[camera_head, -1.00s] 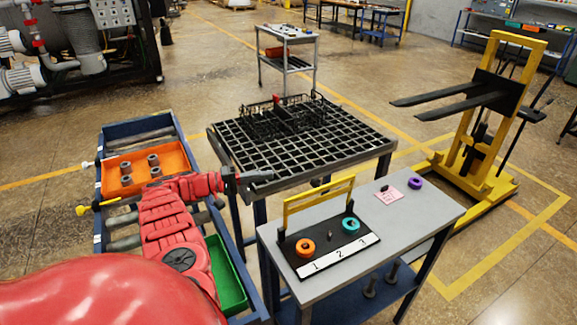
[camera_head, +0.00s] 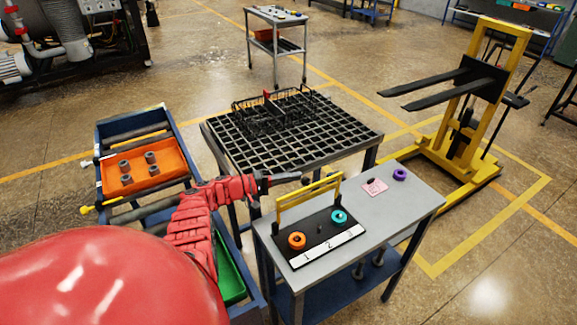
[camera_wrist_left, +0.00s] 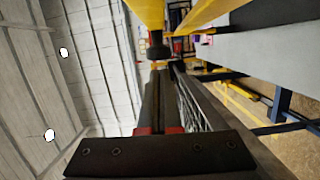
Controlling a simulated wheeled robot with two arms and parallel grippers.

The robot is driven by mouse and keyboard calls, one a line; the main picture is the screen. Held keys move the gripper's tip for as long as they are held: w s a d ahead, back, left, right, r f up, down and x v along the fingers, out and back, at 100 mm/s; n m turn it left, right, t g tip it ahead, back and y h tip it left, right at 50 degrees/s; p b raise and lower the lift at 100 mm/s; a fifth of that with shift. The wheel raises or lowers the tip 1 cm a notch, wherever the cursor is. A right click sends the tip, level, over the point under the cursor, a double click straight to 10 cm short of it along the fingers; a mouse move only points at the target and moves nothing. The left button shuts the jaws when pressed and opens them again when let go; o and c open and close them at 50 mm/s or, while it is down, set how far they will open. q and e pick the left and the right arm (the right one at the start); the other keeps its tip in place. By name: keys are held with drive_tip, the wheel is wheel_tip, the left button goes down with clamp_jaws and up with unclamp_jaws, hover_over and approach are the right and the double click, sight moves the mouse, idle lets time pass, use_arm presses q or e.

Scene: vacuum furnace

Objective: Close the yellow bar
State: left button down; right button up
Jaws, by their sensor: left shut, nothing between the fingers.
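The yellow bar (camera_head: 308,189) is a thin raised frame standing up at the back edge of a black board (camera_head: 309,252) on the small grey table. An orange ring (camera_head: 297,240) and a teal ring (camera_head: 339,217) sit on the board in front of it. My left gripper (camera_head: 292,178) is shut and empty, just above and behind the bar in the head view; I cannot tell whether they touch. In the left wrist view, yellow pieces (camera_wrist_left: 205,12) lie beyond the shut fingers (camera_wrist_left: 157,92). My right gripper is out of view.
The grey table (camera_head: 402,212) also holds a pink card (camera_head: 375,187) and a purple ring (camera_head: 400,174). A black grid table (camera_head: 345,135) stands behind. A blue cart with an orange tray (camera_head: 176,158) is at left, a yellow lift (camera_head: 463,165) at right.

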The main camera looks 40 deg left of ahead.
sight(308, 188)
use_arm(q)
drive_tip(key=shift+d, duration=0.2)
drive_tip(key=shift+s+d+r+m, duration=0.2)
drive_tip(key=shift+s+d+m, duration=0.05)
drive_tip(key=shift+d+m, duration=0.25)
idle(0.7)
drive_tip(key=s+d+m+y+b, duration=0.2)
drive_tip(key=s+d+m+b, duration=0.1)
drive_tip(key=d+m+b, duration=0.4)
drive_tip(key=shift+s+d+f+g+b, duration=0.3)
drive_tip(key=shift+s+d+g+b, duration=0.1)
drive_tip(key=shift+d+b, duration=0.45)
drive_tip(key=shift+d, duration=0.1)
idle(0.4)
